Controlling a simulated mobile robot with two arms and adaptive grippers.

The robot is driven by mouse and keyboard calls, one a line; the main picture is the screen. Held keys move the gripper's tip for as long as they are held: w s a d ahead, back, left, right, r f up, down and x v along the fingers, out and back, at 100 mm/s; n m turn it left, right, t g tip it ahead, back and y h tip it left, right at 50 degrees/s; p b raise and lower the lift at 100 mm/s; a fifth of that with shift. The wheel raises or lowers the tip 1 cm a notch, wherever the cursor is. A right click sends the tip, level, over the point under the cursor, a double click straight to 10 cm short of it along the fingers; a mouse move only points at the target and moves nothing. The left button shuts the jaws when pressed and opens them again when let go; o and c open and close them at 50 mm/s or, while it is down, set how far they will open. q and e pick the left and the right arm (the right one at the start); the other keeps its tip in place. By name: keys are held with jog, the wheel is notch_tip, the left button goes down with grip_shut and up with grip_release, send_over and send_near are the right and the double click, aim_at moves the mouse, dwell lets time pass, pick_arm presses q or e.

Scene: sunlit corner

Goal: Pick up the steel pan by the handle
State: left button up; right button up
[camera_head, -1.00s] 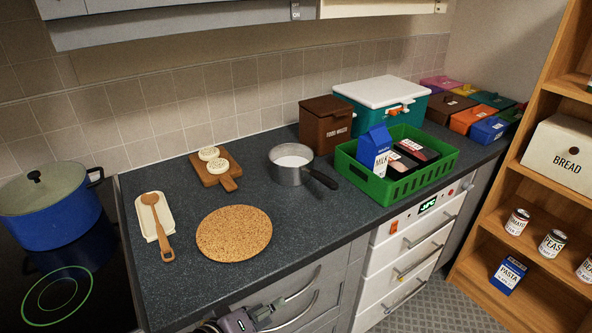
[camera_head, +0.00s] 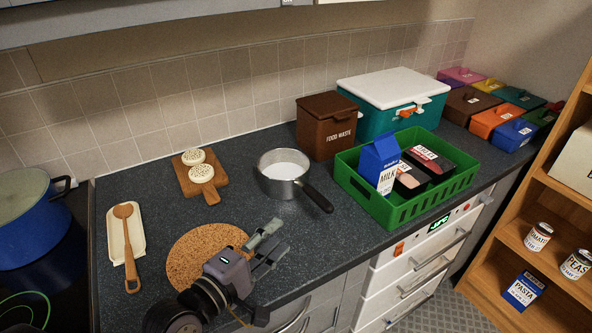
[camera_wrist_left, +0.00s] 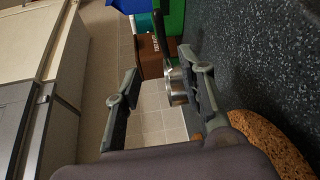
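The steel pan (camera_head: 286,186) stands upright on the dark counter with white inside. Its black handle (camera_head: 317,198) points right and toward the counter's front edge. My left gripper (camera_head: 281,238) is open and empty, above the front of the counter by the cork mat, apart from the pan and in front of it. In the left wrist view the pan (camera_wrist_left: 177,86) shows beyond the fingers, partly hidden by one of them, with its dark handle (camera_wrist_left: 159,26) reaching up in the picture. My right gripper is not in view.
A cork mat (camera_head: 190,254) lies partly under my left gripper. A green crate (camera_head: 411,209) with a milk carton (camera_head: 379,165) stands just right of the handle. A brown food waste bin (camera_head: 325,128) is behind the pan. A board (camera_head: 211,196) lies left of it.

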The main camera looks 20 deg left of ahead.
pick_arm(q)
jog(key=p, duration=0.2)
send_near(318, 197)
jog(key=x, duration=0.3)
jog(key=shift+w+d, duration=0.15)
jog(key=shift+w, duration=0.25)
jog(key=shift+w+d+f, duration=0.15)
jog(key=shift+w+f, duration=0.05)
jog(key=shift+w, duration=0.5)
jog(key=x, duration=0.3)
jog(key=p+x, duration=0.1)
jog(key=x, duration=0.1)
jog(key=shift+s+f, duration=0.1)
jog(key=shift+f, duration=0.2)
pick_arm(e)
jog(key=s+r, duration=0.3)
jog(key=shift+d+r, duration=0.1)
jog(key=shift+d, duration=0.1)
pick_arm(q)
jog(key=shift+s, duration=0.1)
grip_shut()
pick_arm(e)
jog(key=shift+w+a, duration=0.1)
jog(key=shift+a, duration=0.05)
